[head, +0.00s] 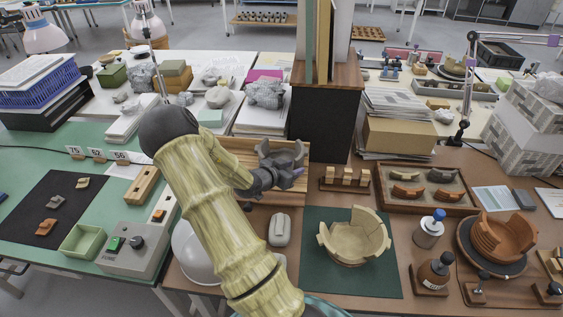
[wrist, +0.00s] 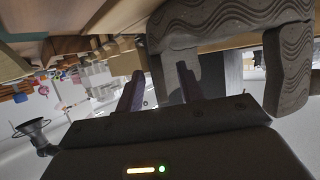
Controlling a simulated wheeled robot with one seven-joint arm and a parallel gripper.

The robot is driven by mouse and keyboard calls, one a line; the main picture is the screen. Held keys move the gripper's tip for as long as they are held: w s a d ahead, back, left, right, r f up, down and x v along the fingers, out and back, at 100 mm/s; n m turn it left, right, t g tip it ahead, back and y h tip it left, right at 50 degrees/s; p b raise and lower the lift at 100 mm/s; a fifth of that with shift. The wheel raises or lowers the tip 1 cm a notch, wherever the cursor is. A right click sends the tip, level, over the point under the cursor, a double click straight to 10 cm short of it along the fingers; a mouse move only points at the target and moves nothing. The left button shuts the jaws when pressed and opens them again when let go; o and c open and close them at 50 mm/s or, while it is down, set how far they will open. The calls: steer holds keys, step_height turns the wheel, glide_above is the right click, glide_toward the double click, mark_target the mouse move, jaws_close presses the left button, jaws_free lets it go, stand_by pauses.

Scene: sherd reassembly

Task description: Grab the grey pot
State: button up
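The grey pot (head: 283,153) is an incomplete vessel with raised wall pieces and gaps between them. It sits by the wooden board at the back middle of the brown table, partly hidden by my gripper. In the wrist view the pot (wrist: 222,18) fills the top right, its dark grey walls marked with wavy grooves. My gripper (head: 290,180) is at the near side of the pot. In the wrist view its two purple fingers (wrist: 160,85) are spread apart, and a strip of pot wall shows between them. I cannot tell whether they touch it.
A cream pot (head: 355,245) stands on a dark green mat to the right. A grey rounded object (head: 280,229) lies in front of the board. A small wooden block rack (head: 347,179) is right of the pot. A dark cabinet (head: 322,125) rises behind.

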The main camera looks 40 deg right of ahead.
steer(key=shift+d+f, duration=0.25)
steer(key=shift+d, duration=0.45)
jaws_close()
steer(key=shift+r, duration=0.15)
stand_by(1.1)
